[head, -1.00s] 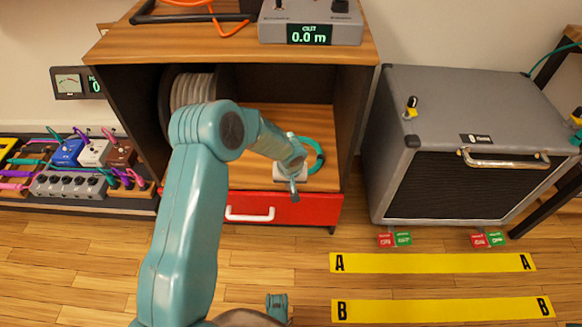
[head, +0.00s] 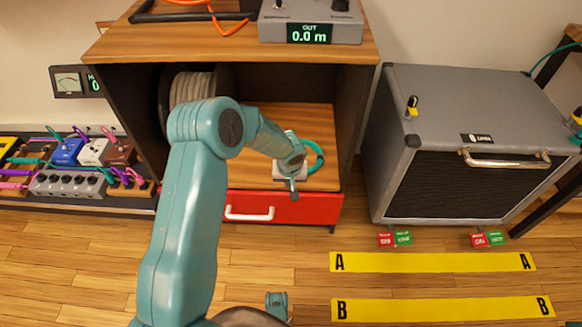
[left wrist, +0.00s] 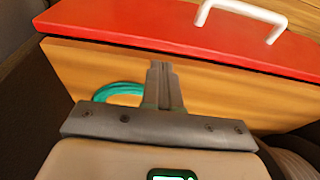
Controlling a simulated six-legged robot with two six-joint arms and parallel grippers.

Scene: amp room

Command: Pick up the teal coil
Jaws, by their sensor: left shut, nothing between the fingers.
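The teal coil (head: 315,157) lies on the wooden shelf inside the open cabinet, at the right end of the shelf. It also shows in the left wrist view (left wrist: 118,89), partly hidden behind my gripper. My left gripper (head: 294,190) is shut and empty, at the shelf's front edge, just left of and nearer than the coil. In the left wrist view its closed fingers (left wrist: 162,82) point past the coil, apart from it as far as I can tell.
The red drawer (head: 285,208) with a white handle is below the shelf. A cable reel (head: 193,88) stands at the shelf's left. A grey amplifier (head: 470,140) stands right of the cabinet. A grey box with a display (head: 310,22) sits on the cabinet top.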

